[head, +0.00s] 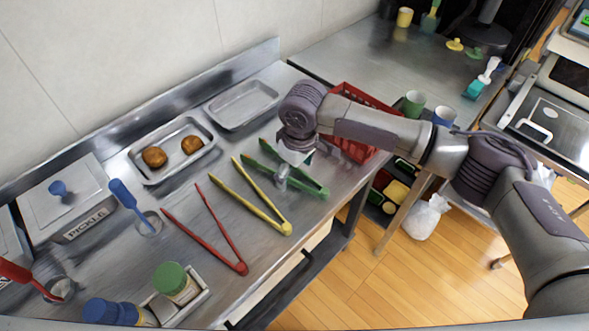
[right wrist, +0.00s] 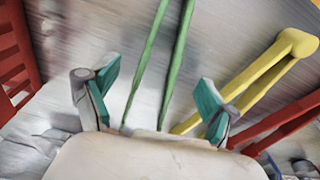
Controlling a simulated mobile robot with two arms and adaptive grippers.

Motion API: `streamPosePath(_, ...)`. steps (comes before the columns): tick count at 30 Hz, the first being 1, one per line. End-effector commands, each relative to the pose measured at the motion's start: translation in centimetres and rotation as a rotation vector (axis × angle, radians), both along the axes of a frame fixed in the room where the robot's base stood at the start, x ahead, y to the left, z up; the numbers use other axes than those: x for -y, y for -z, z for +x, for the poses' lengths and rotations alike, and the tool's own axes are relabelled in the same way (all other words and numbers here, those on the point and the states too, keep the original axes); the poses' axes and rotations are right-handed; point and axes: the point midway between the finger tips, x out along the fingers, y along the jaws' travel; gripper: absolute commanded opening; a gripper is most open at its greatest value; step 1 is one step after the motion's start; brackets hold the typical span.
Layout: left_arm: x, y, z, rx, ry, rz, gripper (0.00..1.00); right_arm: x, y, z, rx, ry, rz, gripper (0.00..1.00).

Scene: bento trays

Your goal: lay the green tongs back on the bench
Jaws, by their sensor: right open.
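The green tongs (head: 311,186) lie on the steel bench (head: 190,240), to the right of the yellow tongs. My right gripper (head: 289,172) is over them, pointing down. In the right wrist view my right gripper (right wrist: 156,100) is open, with teal pads apart. The two thin legs of the green tongs (right wrist: 177,52) run between the pads without visible contact. The gripper hides part of the tongs in the head view. My left gripper is not in view.
Yellow tongs (head: 250,197) and red tongs (head: 228,253) lie to the left. A red basket (head: 350,150) is close on the right. A tray with two brown balls (head: 150,178) and an empty tray (head: 242,104) stand behind. The bench's front edge is near.

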Motion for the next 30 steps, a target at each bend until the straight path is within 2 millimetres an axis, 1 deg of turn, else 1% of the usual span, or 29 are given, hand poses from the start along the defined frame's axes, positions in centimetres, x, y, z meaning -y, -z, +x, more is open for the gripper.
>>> streamPosePath(2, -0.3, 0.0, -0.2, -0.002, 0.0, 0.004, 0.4, 0.0, -0.2, 0.0, 0.0, 0.0, 0.0, 0.86)
streamPosePath(5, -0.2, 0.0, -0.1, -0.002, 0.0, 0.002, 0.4, 0.1, -1.2, 0.0, 0.001, 0.0, 0.002, 0.86)
streamPosePath(8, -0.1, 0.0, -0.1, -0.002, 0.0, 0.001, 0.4, 0.2, -2.9, -0.1, 0.002, -0.001, 0.002, 0.86)
streamPosePath(15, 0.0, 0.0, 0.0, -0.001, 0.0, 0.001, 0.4, 0.6, -8.1, -0.5, 0.003, 0.0, 0.002, 0.86)
streamPosePath(19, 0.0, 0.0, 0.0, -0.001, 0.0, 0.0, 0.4, 0.7, -10.2, -0.7, 0.003, 0.0, 0.002, 0.86)
streamPosePath(21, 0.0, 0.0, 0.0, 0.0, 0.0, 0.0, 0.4, 0.8, -11.0, -0.7, 0.001, 0.0, 0.0, 0.86)
streamPosePath(24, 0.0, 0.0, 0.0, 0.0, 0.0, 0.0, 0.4, 0.8, -11.7, -0.8, 0.001, -0.001, 0.001, 0.86)
streamPosePath(30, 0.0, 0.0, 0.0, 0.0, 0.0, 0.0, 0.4, 0.9, -12.0, -0.9, 0.0, 0.0, 0.0, 0.86)
